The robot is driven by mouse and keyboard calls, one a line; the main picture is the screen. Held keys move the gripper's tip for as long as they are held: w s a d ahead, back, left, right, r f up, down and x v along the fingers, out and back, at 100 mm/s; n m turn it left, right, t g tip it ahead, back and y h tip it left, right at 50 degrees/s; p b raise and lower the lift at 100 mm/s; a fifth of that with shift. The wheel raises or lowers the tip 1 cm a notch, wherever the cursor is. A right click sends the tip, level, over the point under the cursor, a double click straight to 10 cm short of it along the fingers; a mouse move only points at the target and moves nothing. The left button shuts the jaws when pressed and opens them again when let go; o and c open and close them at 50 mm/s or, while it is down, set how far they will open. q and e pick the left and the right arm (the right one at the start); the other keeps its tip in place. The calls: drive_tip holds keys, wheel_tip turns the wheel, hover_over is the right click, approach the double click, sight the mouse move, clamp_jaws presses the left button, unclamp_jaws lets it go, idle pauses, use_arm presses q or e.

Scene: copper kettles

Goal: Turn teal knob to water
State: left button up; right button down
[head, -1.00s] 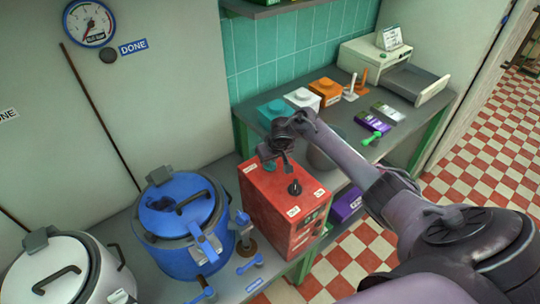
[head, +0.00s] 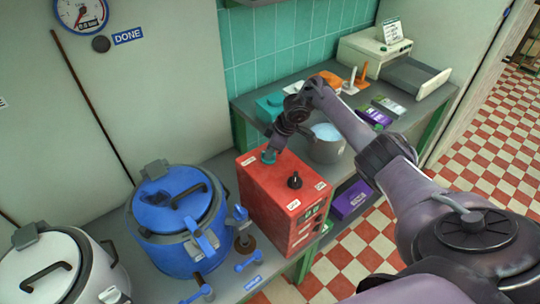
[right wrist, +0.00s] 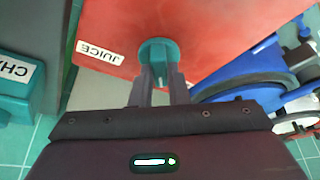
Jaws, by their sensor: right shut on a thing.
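The red box (head: 283,203) stands on the bench with a teal knob (head: 268,156) and a black knob (head: 295,180) on its top. My right gripper (head: 270,150) reaches down onto the teal knob. In the right wrist view, the two fingers of the gripper (right wrist: 159,80) are shut on the teal knob (right wrist: 156,52), one on each side. A white label reading JUICE (right wrist: 96,51) lies left of the knob there. A water label is not readable, and I cannot tell where the knob points. My left gripper is not in view.
A blue kettle (head: 165,248) stands left of the box, with a white kettle (head: 90,268) further left. A grey pot (head: 327,152) with pale blue contents is close behind my right arm. A teal block (head: 270,108) sits on the back counter.

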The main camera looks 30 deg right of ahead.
drive_tip(key=shift+n+g+b, duration=0.3)
drive_tip(key=shift+n+b, duration=0.4)
drive_tip(key=c, duration=1.4)
unclamp_jaws()
drive_tip(key=shift+d, duration=0.1)
drive_tip(key=shift+d+r+y, duration=0.1)
drive_tip(key=shift+r+y, duration=0.2)
drive_tip(key=shift+r, duration=0.2)
drive_tip(key=p+v, duration=0.2)
drive_tip(key=v, duration=0.4)
drive_tip(key=shift+s+r+p, duration=0.25)
drive_tip(key=shift+r+p, duration=0.05)
drive_tip(key=shift+r, duration=0.05)
